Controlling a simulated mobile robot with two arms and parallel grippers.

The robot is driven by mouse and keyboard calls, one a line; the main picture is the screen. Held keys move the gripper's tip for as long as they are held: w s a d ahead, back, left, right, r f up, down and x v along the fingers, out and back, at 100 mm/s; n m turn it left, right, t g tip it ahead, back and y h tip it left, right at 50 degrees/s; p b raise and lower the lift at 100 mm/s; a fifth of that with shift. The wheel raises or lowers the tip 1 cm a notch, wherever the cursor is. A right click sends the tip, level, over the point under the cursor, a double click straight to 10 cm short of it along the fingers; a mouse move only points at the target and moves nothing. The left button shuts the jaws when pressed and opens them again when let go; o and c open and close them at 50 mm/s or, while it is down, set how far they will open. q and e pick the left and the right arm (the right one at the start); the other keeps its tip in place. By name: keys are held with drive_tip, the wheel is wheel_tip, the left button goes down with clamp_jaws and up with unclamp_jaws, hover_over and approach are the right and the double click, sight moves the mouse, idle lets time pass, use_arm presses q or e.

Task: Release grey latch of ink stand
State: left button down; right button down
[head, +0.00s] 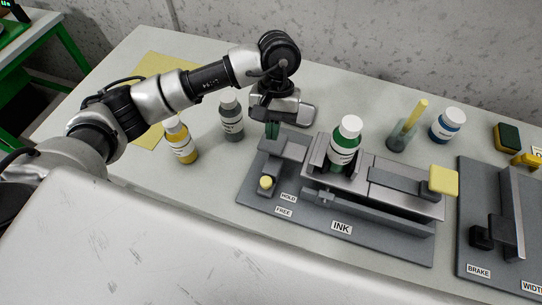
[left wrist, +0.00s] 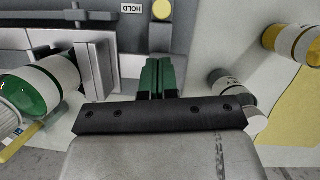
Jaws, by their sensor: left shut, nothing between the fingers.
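In the left wrist view the latch (left wrist: 161,36) and yellow knob (left wrist: 162,9) show beyond my fingertips. My left gripper (head: 272,130) points down at the latch's far end. Its green fingers (left wrist: 158,78) are shut and empty; whether they touch the latch I cannot tell. My right gripper is not in view.
A grey-labelled bottle (head: 231,115) and a yellow bottle (head: 180,140) stand left of the stand. A BRAKE fixture (head: 478,270) is at right. A yellow sheet (head: 160,70) lies at back left.

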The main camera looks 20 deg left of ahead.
sight(269, 173)
use_arm(q)
drive_tip(key=shift+a, duration=0.15)
drive_tip(key=p+x, duration=0.2)
drive_tip(key=x, duration=0.6)
drive_tip(key=shift+s+f, duration=0.2)
drive_tip(key=shift+f, duration=0.15)
drive_tip(key=shift+s+f, duration=0.15)
drive_tip(key=shift+f, duration=0.4)
drive_tip(key=shift+s+a, duration=0.1)
drive_tip(key=shift+s, duration=2.25)
